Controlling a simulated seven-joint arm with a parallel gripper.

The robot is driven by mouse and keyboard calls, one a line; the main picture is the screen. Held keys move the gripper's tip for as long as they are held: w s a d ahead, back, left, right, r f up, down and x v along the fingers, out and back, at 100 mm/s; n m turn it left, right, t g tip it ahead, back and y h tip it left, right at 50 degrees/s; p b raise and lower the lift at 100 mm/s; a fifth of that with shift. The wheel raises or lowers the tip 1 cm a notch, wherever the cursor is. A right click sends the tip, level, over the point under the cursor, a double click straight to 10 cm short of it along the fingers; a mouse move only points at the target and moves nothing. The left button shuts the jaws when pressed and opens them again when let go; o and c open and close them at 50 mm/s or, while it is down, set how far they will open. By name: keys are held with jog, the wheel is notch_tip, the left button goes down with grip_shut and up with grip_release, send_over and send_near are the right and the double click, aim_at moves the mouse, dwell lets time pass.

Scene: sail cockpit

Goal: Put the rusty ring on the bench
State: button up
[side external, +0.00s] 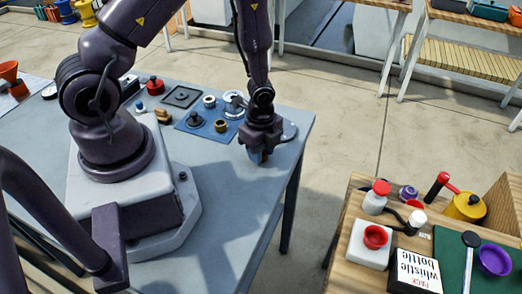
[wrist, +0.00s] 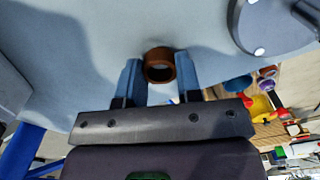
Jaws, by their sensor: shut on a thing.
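The rusty ring (wrist: 159,65) is a short brown cylinder with an open middle. In the wrist view it sits between the two blue fingertips of my gripper (wrist: 158,75), which is shut on it. In the side view my gripper (side external: 260,155) points down near the right edge of the blue-grey bench top (side external: 225,245). The ring is mostly hidden there by the fingers. I cannot tell whether the ring touches the surface or hangs just above it.
A blue mat (side external: 207,131) with a brass ring (side external: 221,126) and a dark part (side external: 195,119) lies left of my gripper. A wooden table (side external: 345,225) with bottles and bowls stands across a floor gap.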

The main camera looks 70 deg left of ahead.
jog(key=shift+f, duration=0.2)
jog(key=shift+f, duration=0.1)
jog(key=o, duration=0.9)
jog(key=shift+o, duration=0.2)
notch_tip(320, 180, up, 25)
jog(key=s+d+n+t+y, duration=0.1)
jog(key=n+t, duration=0.1)
jog(key=n, duration=0.4)
jog(key=s+d+r+n+t+h, duration=0.1)
jog(key=s+d+r+n+t, duration=0.2)
jog(key=s+r+n, duration=0.4)
jog(key=shift+s+d+r+n+t, duration=0.3)
jog(key=shift+s+r, duration=0.2)
jog(key=shift+r, duration=1)
